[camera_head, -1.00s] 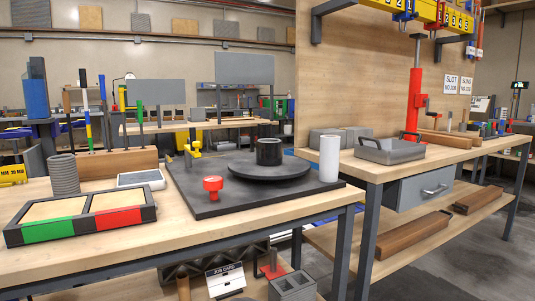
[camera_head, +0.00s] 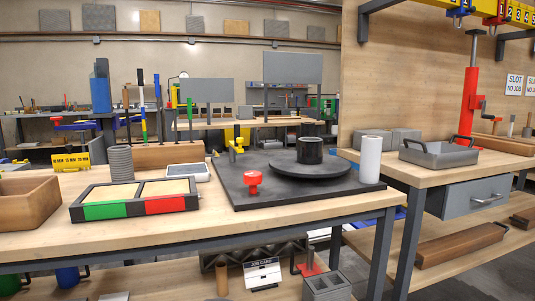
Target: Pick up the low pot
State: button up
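A short black cylindrical pot (camera_head: 310,150) stands upright on a round dark disc (camera_head: 309,170), on a dark square board on the front bench. A grey ribbed cylinder (camera_head: 121,163), which looks like a layered concrete pot, stands at the left of the bench behind a sectioned tray. The pictures do not label either one as the low pot. My gripper is not in view, and nothing is seen touching either cylinder.
A white cylinder (camera_head: 370,158) and a red knob (camera_head: 252,180) stand on the board (camera_head: 235,197). The sectioned tray (camera_head: 135,212) with green and red fronts and a wooden box (camera_head: 28,203) take up the left. A grey handled tray (camera_head: 437,153) sits on the right bench.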

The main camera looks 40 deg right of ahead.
aim_at(310, 149)
jog(key=u, duration=1)
jog(key=k, duration=0.85)
jog(key=z, duration=1.3)
jog(key=i, duration=0.5)
jog(key=z, duration=0.05)
